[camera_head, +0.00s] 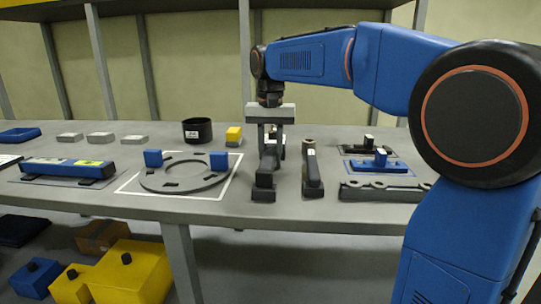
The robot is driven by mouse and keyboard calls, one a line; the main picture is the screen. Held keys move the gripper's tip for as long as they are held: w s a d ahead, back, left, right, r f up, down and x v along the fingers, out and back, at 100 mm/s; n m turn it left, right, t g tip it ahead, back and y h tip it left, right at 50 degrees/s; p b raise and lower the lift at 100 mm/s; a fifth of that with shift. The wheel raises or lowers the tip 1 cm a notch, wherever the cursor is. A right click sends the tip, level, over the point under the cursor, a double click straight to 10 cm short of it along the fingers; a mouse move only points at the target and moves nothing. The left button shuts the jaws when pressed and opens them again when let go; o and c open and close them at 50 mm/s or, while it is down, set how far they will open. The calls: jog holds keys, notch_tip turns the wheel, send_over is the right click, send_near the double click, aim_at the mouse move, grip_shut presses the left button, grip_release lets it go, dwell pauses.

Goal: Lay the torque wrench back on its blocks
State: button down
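My gripper (271,150) points down over the workbench, to the right of the ring plate. Its fingers hang just over the far end of a long dark bar-like piece (264,181). The fingers overlap that piece in the picture, and I cannot tell whether they touch or grip it. Just right of it lies a long tool (312,173) with a round brownish head at its far end and a dark handle toward the front edge; it looks like the torque wrench. It is apart from the gripper. Whether blocks carry it is too small to tell.
A grey ring plate (184,182) with two blue blocks lies in a white outline. A blue bar (68,168) lies at left. A holed grey rack (382,192) and blue pieces (377,164) lie right.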

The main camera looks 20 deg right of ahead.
jog(key=c, duration=1.3)
grip_release()
jog(key=shift+c, duration=0.2)
jog(key=shift+r, duration=3.5)
